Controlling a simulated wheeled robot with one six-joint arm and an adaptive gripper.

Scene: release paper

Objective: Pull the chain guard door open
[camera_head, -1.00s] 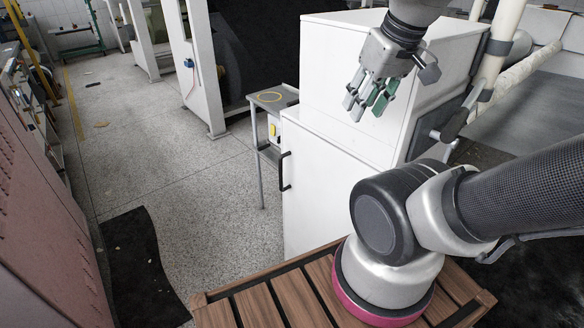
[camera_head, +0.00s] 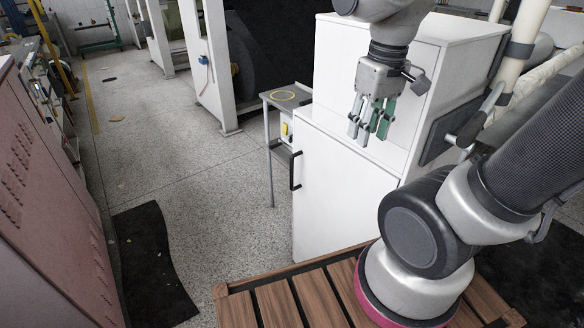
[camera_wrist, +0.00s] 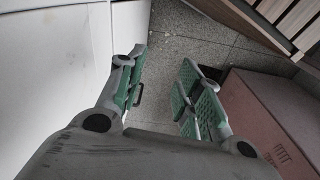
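The chain guard door (camera_head: 335,200) is the white front panel of a white cabinet and looks closed. A black bar handle (camera_head: 296,170) stands upright near its left edge. My gripper (camera_head: 368,128) has grey and green fingers, points down, and appears above and right of the handle, apart from it. In the wrist view my gripper (camera_wrist: 160,95) is open, with nothing held. A white panel (camera_wrist: 45,70) fills the left there, and a small dark piece, perhaps the handle (camera_wrist: 137,94), shows beside the left finger, partly hidden.
A small metal stand (camera_head: 287,98) with a yellow ring on top stands left of the cabinet. The wooden slatted platform (camera_head: 275,305) lies in front. A pink cabinet (camera_head: 45,200) and a dark mat (camera_head: 152,265) are on the left. Speckled floor between is free.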

